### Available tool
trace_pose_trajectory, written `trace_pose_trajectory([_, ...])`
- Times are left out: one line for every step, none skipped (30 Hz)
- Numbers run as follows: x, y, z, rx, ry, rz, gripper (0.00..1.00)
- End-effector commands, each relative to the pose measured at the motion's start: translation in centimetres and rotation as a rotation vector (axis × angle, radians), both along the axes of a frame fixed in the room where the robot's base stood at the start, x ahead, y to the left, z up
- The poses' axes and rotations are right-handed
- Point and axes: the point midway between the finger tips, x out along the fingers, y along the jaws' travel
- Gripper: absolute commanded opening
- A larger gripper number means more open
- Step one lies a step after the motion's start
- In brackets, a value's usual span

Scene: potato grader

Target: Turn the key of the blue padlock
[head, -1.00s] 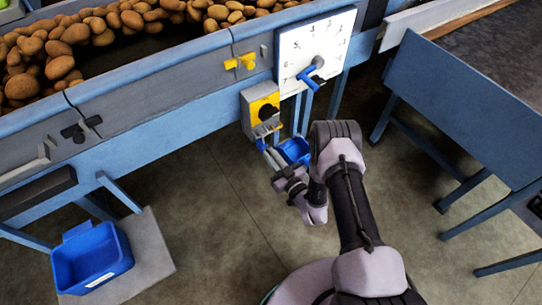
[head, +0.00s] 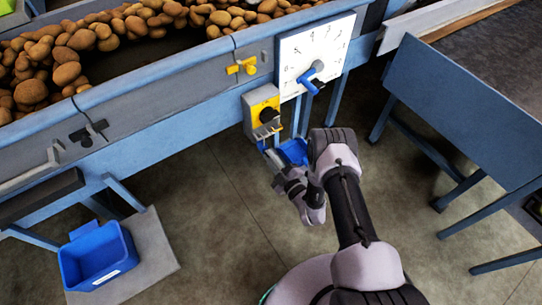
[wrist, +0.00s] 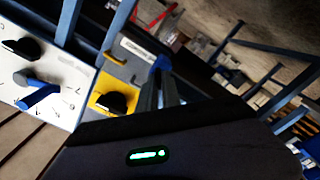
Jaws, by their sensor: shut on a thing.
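A grey switch box (head: 248,103) with a yellow plate and a black knob hangs on the machine's side rail. My gripper (head: 264,146) is at the lower edge of this box, its fingers pointing up at it. In the wrist view my gripper (wrist: 158,90) is shut on a small blue part (wrist: 160,64), which looks like the blue padlock or its key. The fingers hide most of it, so the key's angle cannot be told. In the head view the padlock cannot be made out.
A white dial plate (head: 296,50) with a blue-handled crank (head: 308,83) is right of the box. A yellow valve handle (head: 241,67) is above it. A blue bin (head: 292,151) lies behind my gripper, another blue bin (head: 98,257) at lower left. Blue table frame (head: 455,120) stands right.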

Motion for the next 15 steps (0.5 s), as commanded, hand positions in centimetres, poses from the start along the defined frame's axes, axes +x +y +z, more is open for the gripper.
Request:
trace_pose_trajectory([0.01,0.00,0.18,-0.034,-0.024,-0.001,0.00])
trace_pose_trajectory([0.00,0.00,0.16,-0.058,-0.040,-0.001,0.00])
trace_pose_trajectory([-0.01,0.00,0.14,-0.089,-0.060,0.000,0.00])
trace_pose_trajectory([-0.01,0.00,0.13,-0.114,-0.077,0.000,0.00])
trace_pose_trajectory([-0.01,0.00,0.13,-0.137,-0.092,0.000,0.00])
trace_pose_trajectory([0.01,0.01,0.14,-0.168,-0.114,-0.001,0.00])
trace_pose_trajectory([0.01,0.01,0.14,-0.192,-0.130,-0.001,0.00])
trace_pose_trajectory([0.01,0.01,0.13,-0.215,-0.146,-0.001,0.00])
trace_pose_trajectory([0.00,0.02,0.10,-0.246,-0.167,-0.001,0.00])
trace_pose_trajectory([-0.01,0.02,0.08,-0.268,-0.181,-0.001,0.00])
trace_pose_trajectory([-0.03,0.02,0.06,-0.291,-0.196,-0.001,0.00])
trace_pose_trajectory([-0.04,0.02,0.03,-0.320,-0.216,-0.001,0.00])
trace_pose_trajectory([-0.02,0.02,0.03,-0.342,-0.230,-0.001,0.00])
trace_pose_trajectory([-0.01,0.02,0.02,-0.361,-0.244,-0.001,0.00])
trace_pose_trajectory([0.00,0.02,0.02,-0.389,-0.263,-0.001,0.00])
